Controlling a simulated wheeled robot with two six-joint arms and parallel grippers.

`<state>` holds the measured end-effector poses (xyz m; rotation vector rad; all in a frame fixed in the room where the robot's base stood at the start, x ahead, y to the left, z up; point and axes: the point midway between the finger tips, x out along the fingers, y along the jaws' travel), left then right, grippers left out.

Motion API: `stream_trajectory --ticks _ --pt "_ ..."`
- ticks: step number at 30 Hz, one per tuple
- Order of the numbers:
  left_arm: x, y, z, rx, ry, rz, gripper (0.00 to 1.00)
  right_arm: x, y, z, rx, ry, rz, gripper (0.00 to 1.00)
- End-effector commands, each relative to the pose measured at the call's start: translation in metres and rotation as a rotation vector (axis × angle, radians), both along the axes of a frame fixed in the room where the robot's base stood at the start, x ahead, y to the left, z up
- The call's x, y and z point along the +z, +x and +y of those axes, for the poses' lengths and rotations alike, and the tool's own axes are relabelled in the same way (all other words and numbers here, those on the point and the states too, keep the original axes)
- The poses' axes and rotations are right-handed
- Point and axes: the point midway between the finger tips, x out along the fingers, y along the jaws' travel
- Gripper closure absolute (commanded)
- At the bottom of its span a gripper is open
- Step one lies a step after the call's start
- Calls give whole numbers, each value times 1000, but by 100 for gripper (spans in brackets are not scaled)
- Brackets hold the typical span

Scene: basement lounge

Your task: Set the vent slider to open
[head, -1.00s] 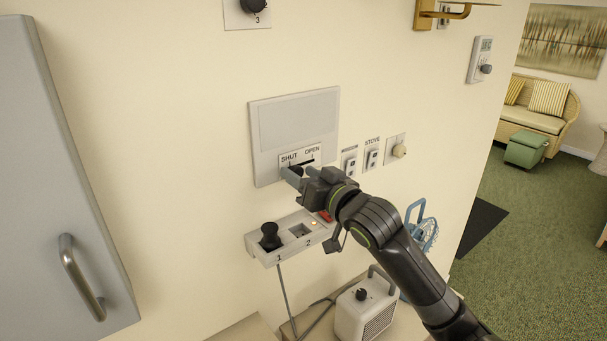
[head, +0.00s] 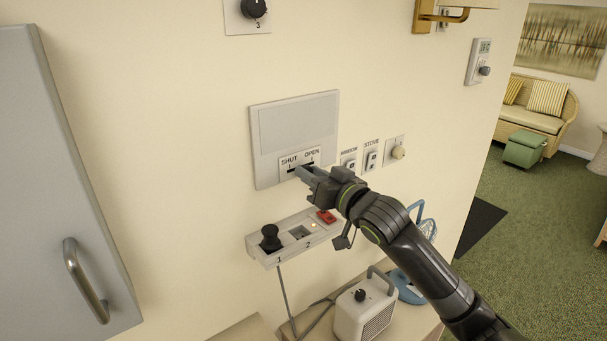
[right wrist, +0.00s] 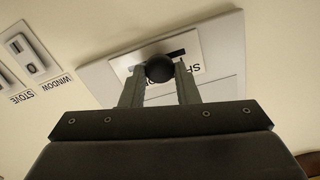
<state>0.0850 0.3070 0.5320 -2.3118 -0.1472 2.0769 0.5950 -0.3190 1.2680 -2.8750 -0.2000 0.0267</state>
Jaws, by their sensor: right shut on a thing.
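The vent panel (head: 267,145) is a pale plate on the wall with a small white label plate (head: 288,161) marked SHUT on the left and OPEN on the right. My right gripper (head: 301,173) is at its slot, below the space between the two words. In the right wrist view, its fingers are shut on the round black slider knob (right wrist: 160,68). Dark slot shows on the SHUT side of the knob there. The fingers hide the knob in the head view. The exact slider position is hard to tell. My left gripper is not in view.
Below is a switch box (head: 258,250) with a black knob and a red switch (head: 326,216). Window and stove switches (head: 371,160) sit to the right. A white heater (head: 362,318) stands below. A grey cabinet door (head: 60,180) is at the left.

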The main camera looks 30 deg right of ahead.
Motion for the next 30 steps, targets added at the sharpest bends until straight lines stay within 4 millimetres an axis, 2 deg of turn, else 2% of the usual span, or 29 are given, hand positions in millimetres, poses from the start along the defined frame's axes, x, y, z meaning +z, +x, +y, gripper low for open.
stream_trajectory --ticks 1,6,18,19,21,24,30 --pt "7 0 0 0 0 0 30 3 1 -10 -5 -8 4 100" --pt "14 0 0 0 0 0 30 2 4 -32 -3 -5 3 100" --pt "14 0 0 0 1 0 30 1 5 -38 -2 -3 -2 100" --pt "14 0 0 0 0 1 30 1 5 -38 -2 -3 -2 69" --pt "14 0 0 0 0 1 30 1 5 -38 -2 -3 -2 60" --pt "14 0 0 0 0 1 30 1 5 -38 -1 -2 -1 50" --pt "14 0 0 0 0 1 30 1 5 -37 0 -1 -1 50"
